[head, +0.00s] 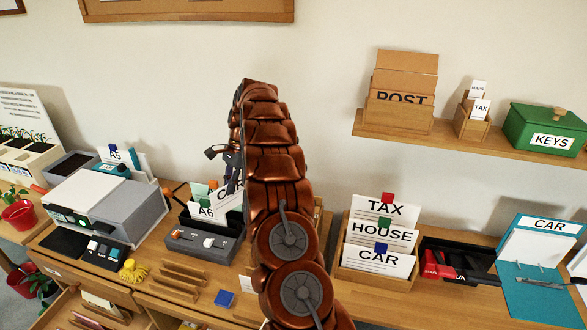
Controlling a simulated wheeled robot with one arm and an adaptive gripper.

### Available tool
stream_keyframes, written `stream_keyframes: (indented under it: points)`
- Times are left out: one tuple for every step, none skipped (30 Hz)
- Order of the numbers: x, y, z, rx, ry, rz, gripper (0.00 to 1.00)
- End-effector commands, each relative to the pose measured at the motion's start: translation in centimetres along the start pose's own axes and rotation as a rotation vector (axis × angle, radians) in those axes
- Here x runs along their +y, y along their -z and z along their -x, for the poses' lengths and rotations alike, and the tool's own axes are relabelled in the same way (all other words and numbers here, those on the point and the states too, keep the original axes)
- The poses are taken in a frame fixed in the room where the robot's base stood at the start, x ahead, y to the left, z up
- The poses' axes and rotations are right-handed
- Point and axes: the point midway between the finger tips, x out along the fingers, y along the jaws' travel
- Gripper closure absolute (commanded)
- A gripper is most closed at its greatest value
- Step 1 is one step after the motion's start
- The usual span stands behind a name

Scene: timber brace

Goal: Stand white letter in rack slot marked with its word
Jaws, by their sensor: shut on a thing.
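The wooden rack (346,276) stands right of my arm on the counter, with slots marked TAX (384,209), HOUSE (382,236) and CAR (378,259) from back to front. My gripper (231,188) is left of my arm, above a grey desk unit. It is shut on a white letter (232,201) with large dark print; a C shows, and my arm hides the rest of the word. The gripper is well left of the rack. The letter's lower part overlaps the grey unit in view, so I cannot tell whether they touch.
The grey unit (212,248) has a tab marked A6. A printer-like machine (110,205) stands left. A black tray (462,262) and a teal board marked CAR (545,290) lie right of the rack. A wall shelf (450,135) holds a POST box and a green KEYS box.

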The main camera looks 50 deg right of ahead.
Motion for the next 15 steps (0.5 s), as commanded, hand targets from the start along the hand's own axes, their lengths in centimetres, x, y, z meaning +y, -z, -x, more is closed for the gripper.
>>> stream_keyframes:
  points:
    - [0.3, 2.3, 0.8, 0.0, 0.044, -0.098, 1.0]
    - [0.4, 3.4, 1.2, 0.001, 0.067, -0.155, 1.0]
    - [0.7, 4.9, 1.9, 0.001, 0.098, -0.231, 1.0]
    - [1.0, 6.0, 2.3, -0.001, 0.121, -0.288, 1.0]
    - [1.3, 7.1, 2.8, -0.001, 0.143, -0.345, 1.0]
    - [1.6, 8.6, 3.4, -0.001, 0.175, -0.418, 1.0]
    - [1.9, 9.7, 3.9, 0.001, 0.199, -0.472, 1.0]
    - [2.2, 10.8, 4.4, 0.001, 0.221, -0.525, 1.0]
    - [2.7, 12.1, 4.9, 0.001, 0.248, -0.592, 1.0]
    - [3.1, 13.0, 5.3, 0.0, 0.267, -0.641, 1.0]
    - [3.5, 13.9, 5.7, 0.0, 0.286, -0.686, 1.0]
    - [3.9, 15.1, 6.2, 0.0, 0.311, -0.743, 1.0]
    - [4.3, 15.9, 6.6, 0.001, 0.329, -0.782, 1.0]
    - [4.6, 16.6, 6.9, 0.001, 0.344, -0.818, 1.0]
    - [5.0, 17.4, 7.2, 0.001, 0.36, -0.86, 1.0]
